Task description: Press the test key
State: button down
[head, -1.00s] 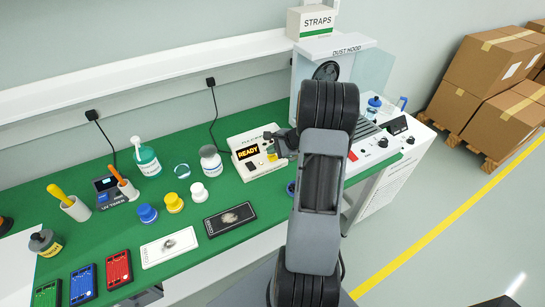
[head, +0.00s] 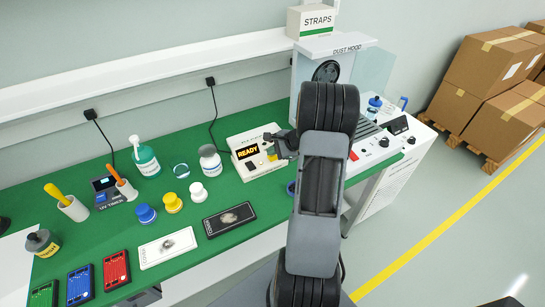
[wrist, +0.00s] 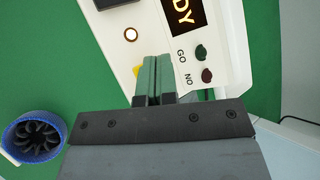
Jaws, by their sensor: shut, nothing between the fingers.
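The white tester (head: 232,148) stands on the green bench with its display (head: 247,152) lit "READY". My gripper (head: 270,138) is over the tester's right part, its fingers shut and empty. In the wrist view the green fingertips (wrist: 155,62) are together above the white panel. A yellow patch (wrist: 137,72), perhaps the test key, shows just left of the fingers and is mostly hidden by them. A lit round spot (wrist: 130,35) lies beyond it. A green GO lamp (wrist: 201,52) and dark red NO lamp (wrist: 207,76) are to the right, both looking unlit. Contact cannot be told.
A blue-rimmed round part with black fins (wrist: 33,138) lies left of the gripper in the wrist view. The dust hood (head: 334,47) stands behind my arm. Jars and boards fill the bench's left.

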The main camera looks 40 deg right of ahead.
aim_at(273, 157)
jog(key=shift+f+b, duration=0.5)
jog(key=shift+b, duration=0.05)
dwell(0.4)
jog(key=shift+r, duration=0.15)
dwell(0.3)
jog(key=shift+r+p, duration=0.5)
jog(key=shift+r, duration=0.25)
jog(key=shift+r+p, duration=1.7)
jog(key=shift+r, duration=0.85)
